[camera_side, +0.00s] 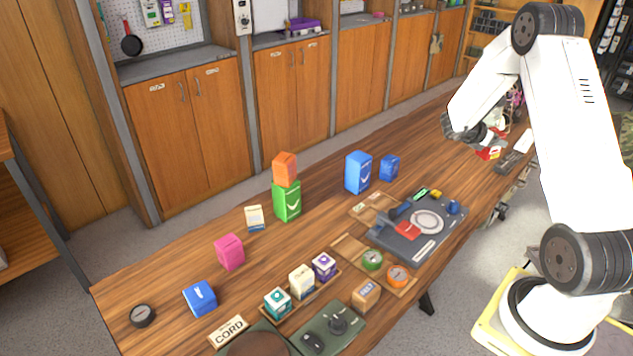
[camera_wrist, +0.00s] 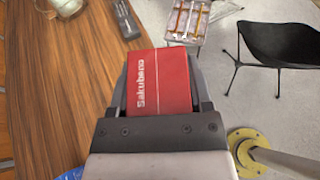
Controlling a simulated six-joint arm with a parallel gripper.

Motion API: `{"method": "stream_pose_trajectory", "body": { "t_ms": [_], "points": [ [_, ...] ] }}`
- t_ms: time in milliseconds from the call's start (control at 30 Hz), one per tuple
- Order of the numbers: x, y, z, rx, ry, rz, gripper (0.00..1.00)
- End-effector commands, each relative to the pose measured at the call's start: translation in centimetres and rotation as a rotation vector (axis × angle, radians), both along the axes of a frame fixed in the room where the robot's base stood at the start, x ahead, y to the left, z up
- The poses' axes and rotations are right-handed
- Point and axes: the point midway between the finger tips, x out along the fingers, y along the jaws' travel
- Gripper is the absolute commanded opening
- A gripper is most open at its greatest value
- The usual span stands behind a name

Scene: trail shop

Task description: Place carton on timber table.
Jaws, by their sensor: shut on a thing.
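A red carton (camera_wrist: 158,82) with white lettering sits between the two dark fingers of my gripper (camera_wrist: 157,66) in the wrist view. The gripper is shut on it. In the side view my gripper (camera_side: 484,139) is at the far right end of the timber table (camera_side: 178,262). A small red and white patch shows just below it, probably the carton, but too small to tell for sure. In the wrist view the carton is seen over the table's edge, with the wood (camera_wrist: 62,100) to its left and grey floor to its right.
A blue box (camera_side: 358,172), a green box (camera_side: 287,201) with an orange box (camera_side: 285,169) on top, a pink box (camera_side: 229,251) and a grey tray (camera_side: 405,250) stand on the table. Bare wood lies along the back and left. A black chair (camera_wrist: 283,42) stands on the floor.

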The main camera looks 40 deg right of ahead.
Motion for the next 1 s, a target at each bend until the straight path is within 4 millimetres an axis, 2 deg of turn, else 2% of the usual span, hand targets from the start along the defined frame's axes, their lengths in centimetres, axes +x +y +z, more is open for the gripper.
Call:
{"method": "stream_pose_trajectory", "body": {
  "t_ms": [33,100,300,667,1000],
  "points": [
    [0.0,0.0,-1.3,0.003,0.004,0.000,0.00],
    [0.0,0.0,-2.6,0.001,0.003,0.000,0.00],
    [0.0,0.0,-4.8,-0.001,0.000,0.000,0.00],
    [0.1,-0.1,-5.5,-0.001,0.000,0.000,0.00],
    [1.7,-2.1,-6.7,-0.001,-0.001,-0.002,0.00]
  ]
}}
